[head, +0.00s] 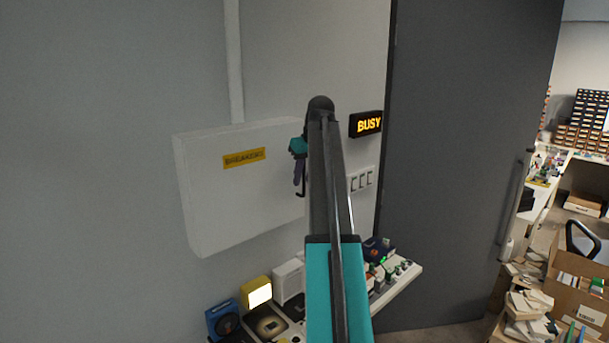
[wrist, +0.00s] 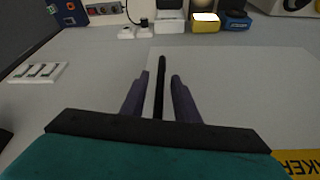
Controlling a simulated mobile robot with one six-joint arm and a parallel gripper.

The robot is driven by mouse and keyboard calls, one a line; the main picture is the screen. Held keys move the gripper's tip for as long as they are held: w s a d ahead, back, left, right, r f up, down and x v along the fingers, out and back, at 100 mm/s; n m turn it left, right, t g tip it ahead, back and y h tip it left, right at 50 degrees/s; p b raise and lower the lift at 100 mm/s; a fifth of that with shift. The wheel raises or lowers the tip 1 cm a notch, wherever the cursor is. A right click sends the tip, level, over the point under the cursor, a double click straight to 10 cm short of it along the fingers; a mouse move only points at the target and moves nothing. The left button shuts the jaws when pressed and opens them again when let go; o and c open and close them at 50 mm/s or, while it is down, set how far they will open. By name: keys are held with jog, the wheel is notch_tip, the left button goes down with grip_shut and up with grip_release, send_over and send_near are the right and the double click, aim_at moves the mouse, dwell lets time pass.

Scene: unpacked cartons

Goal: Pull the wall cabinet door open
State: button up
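The white wall cabinet (head: 225,205) hangs on the grey wall with its door shut and a yellow BREAKERS label (head: 244,158) on it. Its door fills the right of the wrist view (wrist: 235,90), with the label upside down at the lower right. A dark bar handle (wrist: 161,68) stands near the door's edge; a bit of it shows in the head view (head: 301,194). My gripper (wrist: 160,77) is open, its two purple fingers on either side of the handle with a gap on each side. In the head view my gripper (head: 298,172) is partly hidden by my arm.
A lit BUSY sign (head: 367,124) and a switch panel (head: 361,179) are on the wall right of the cabinet. A shelf (head: 408,278) with several small devices is below. A dark grey door (head: 465,150) stands further right. The wall left of the cabinet is clear.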

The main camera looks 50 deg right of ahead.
jog(key=shift+f, duration=0.1)
grip_shut()
jog(key=shift+a, duration=0.1)
dwell(0.3)
